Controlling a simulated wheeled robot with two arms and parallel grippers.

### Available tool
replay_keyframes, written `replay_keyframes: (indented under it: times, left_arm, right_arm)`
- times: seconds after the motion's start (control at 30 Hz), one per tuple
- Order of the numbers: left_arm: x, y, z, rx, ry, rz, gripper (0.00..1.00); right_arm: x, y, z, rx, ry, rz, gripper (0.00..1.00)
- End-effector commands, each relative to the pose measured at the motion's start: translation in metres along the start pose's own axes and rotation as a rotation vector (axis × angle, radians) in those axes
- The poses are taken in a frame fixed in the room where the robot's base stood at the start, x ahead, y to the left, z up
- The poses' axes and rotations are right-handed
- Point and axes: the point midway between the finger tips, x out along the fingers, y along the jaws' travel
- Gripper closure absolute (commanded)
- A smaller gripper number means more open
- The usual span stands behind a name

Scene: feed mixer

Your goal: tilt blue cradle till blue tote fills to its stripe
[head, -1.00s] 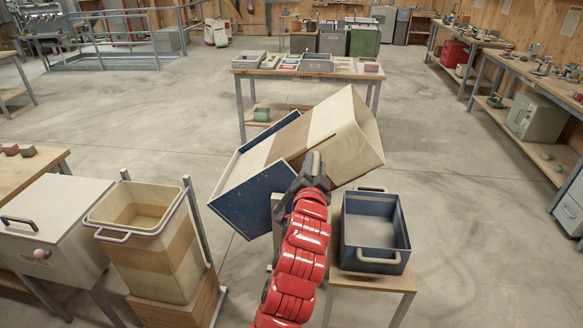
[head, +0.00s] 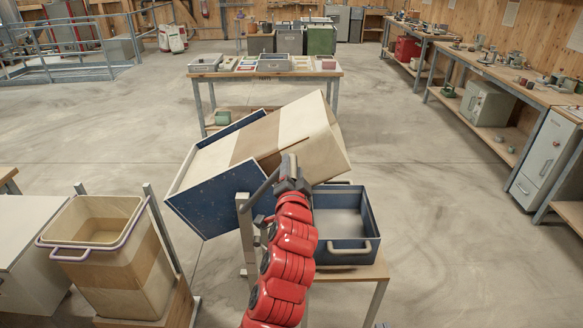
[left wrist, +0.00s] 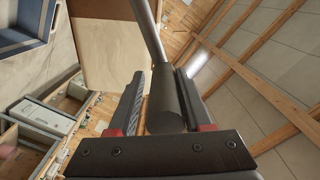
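The blue cradle (head: 222,199) holds a cream and tan bin (head: 262,137), tilted with its mouth up and to the right. The blue tote (head: 365,245) stands upright on a small wooden stand, right of the cradle and partly below the bin's mouth. Its visible inside looks grey and bare; I cannot make out a stripe or any falling feed. My left gripper (head: 291,178) is at the end of the cradle's bar handle (head: 258,192). In the left wrist view its fingers (left wrist: 160,105) close around the dark cylindrical grip (left wrist: 166,108). My right gripper is not in view.
A second cream and tan bin (head: 98,220) with a pale purple rim stands at the left beside a white cabinet (head: 25,245). A table with trays (head: 265,72) stands behind the cradle. Workbenches line the right wall. The floor between is clear.

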Motion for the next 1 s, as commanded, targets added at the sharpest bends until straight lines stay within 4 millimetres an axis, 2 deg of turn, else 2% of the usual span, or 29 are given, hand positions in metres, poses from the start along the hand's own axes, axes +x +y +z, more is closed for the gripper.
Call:
replay_keyframes:
  times: [0.03,0.1,0.37,0.53,0.67,1.0]
  left_arm:
    - [0.0,0.0,0.0,0.0,0.0,-0.001,0.41]
    - [0.0,-0.001,0.0,0.0,0.001,-0.002,0.33]
    - [0.0,-0.002,-0.001,-0.001,0.003,-0.005,0.33]
    - [-0.011,-0.002,-0.001,0.0,0.003,-0.005,0.33]
    - [-0.033,-0.002,-0.002,-0.001,0.009,-0.006,0.33]
    - [-0.113,0.001,-0.001,0.001,0.009,-0.005,0.33]
  right_arm:
    - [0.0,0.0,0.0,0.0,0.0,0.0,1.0]
    - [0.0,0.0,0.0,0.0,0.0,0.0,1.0]
    - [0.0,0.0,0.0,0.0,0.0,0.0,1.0]
    - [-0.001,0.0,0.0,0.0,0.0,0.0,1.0]
    - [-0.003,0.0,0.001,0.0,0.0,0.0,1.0]
    - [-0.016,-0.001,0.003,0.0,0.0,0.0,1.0]
